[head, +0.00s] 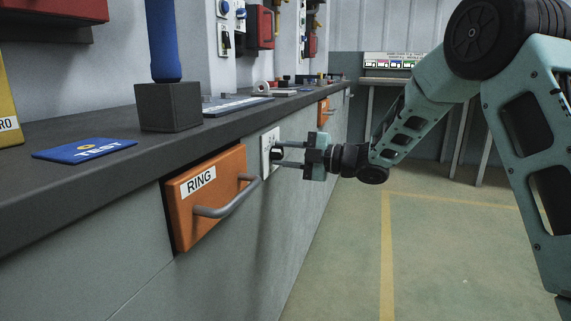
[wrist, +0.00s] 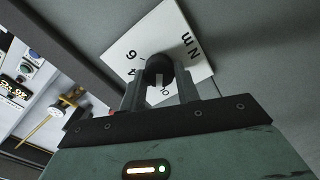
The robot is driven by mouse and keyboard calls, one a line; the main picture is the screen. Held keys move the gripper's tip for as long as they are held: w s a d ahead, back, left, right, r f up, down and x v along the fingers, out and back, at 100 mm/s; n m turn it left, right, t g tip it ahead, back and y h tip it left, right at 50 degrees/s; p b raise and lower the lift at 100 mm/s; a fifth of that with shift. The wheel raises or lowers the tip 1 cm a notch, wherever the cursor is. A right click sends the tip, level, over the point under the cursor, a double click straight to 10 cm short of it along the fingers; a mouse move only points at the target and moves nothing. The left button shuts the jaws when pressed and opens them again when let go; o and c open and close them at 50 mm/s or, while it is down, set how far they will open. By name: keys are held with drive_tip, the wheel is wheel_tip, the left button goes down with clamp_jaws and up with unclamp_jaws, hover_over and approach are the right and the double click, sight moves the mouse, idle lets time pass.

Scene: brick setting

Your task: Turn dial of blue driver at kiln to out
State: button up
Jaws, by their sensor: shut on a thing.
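A black dial knob (wrist: 160,66) sits on a square white plate (wrist: 190,20) with dark numbers and letters. In the head view the plate (head: 266,147) is on the grey cabinet front, below the counter edge. My gripper (head: 279,154) comes from the right and is shut on the knob, one finger on each side. The plate's markings are tilted in the wrist view and partly hidden by the fingers, so I cannot read the setting. A blue upright handle (head: 163,42), perhaps the blue driver, stands in a dark block on the counter. I cannot pick out a kiln.
An orange drawer (head: 207,185) labelled RING, with a protruding bar handle, is left of the plate. A blue TEST card (head: 85,150) lies on the dark counter (head: 60,195). Red boxes hang on the wall. A second orange front (head: 323,112) is farther along. The floor at right is clear.

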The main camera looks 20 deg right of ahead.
drive_tip(key=shift+f+n+b, duration=0.15)
drive_tip(key=shift+n+b, duration=0.35)
drive_tip(key=shift+n, duration=0.2)
drive_tip(key=o, duration=1)
drive_tip(key=shift+c, duration=0.2)
drive_tip(key=shift+d, duration=0.1)
drive_tip(key=p+v, duration=0.4)
drive_tip(key=v, duration=1.3)
drive_tip(key=shift+s, duration=0.15)
drive_tip(key=shift+d, duration=0.1)
